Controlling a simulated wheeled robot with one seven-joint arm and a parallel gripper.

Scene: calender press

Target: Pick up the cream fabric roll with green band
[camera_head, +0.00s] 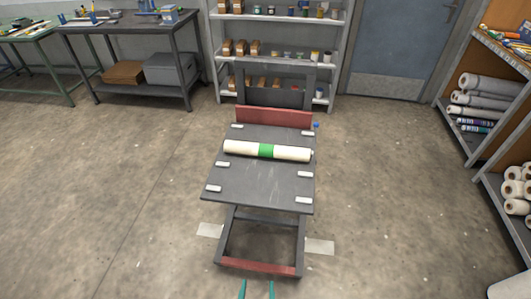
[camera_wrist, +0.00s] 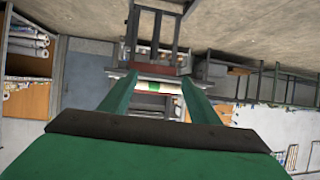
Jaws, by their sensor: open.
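The cream fabric roll (camera_head: 240,148) with a green band (camera_head: 266,151) around its middle lies crosswise on the dark flat bed of a press (camera_head: 258,185). The roll (camera_wrist: 172,88) also shows in the wrist view, far off between my fingers. My gripper (camera_head: 256,288) is at the bottom edge of the head view, in front of the press and well short of the roll. Its two green fingers stand apart and hold nothing; they also show in the wrist view (camera_wrist: 158,85).
Several pale pads (camera_head: 213,188) line the sides of the bed, and a red bar (camera_head: 274,117) stands behind the roll. A workbench (camera_head: 130,25) is at the back left, shelves (camera_head: 335,60) behind, and a rack of rolls (camera_head: 465,150) at the right. The floor (camera_head: 110,190) around the press is clear.

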